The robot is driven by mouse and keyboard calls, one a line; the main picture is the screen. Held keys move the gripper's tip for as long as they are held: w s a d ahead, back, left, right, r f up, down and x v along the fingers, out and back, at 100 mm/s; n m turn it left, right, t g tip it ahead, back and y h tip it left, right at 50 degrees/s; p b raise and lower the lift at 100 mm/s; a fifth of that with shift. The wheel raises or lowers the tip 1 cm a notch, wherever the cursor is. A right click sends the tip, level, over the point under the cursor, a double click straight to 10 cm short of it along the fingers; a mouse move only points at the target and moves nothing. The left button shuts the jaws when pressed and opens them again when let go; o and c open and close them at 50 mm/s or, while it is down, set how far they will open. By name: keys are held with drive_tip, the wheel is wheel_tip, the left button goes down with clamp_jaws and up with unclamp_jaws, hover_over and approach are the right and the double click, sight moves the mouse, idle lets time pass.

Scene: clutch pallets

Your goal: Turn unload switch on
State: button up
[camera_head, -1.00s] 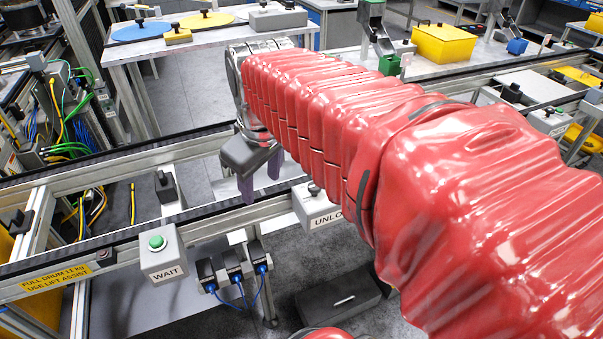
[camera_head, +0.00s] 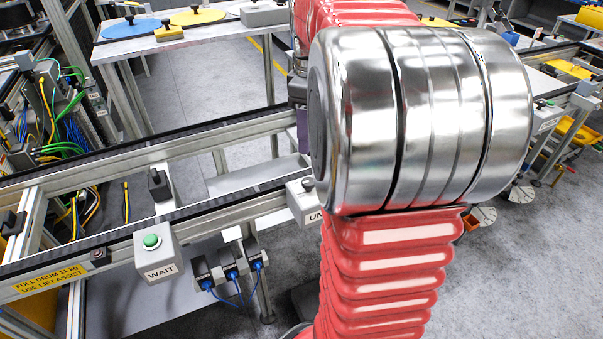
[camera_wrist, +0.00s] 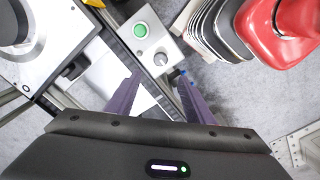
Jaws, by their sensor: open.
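The unload switch box (camera_head: 302,202) is grey and sits on the near rail in the head view; only "UN" of its label shows and my arm hides its right part. Its dark knob (camera_head: 308,183) is at the edge of my arm. In the head view my arm mostly hides the gripper.
A WAIT box (camera_head: 157,256) with a green button stands left on the same rail. Several blue-plugged connectors (camera_head: 232,270) hang below the rail. A table (camera_head: 160,48) with blue and yellow discs is behind. The floor between has free room.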

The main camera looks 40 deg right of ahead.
sight(308, 181)
wheel_tip(308, 181, down, 14)
drive_tip(key=shift+r, duration=0.1)
idle(0.8)
drive_tip(key=shift+c, duration=0.5)
drive_tip(key=c, duration=0.9)
drive_tip(key=shift+a, duration=0.1)
drive_tip(key=shift+c, duration=0.2)
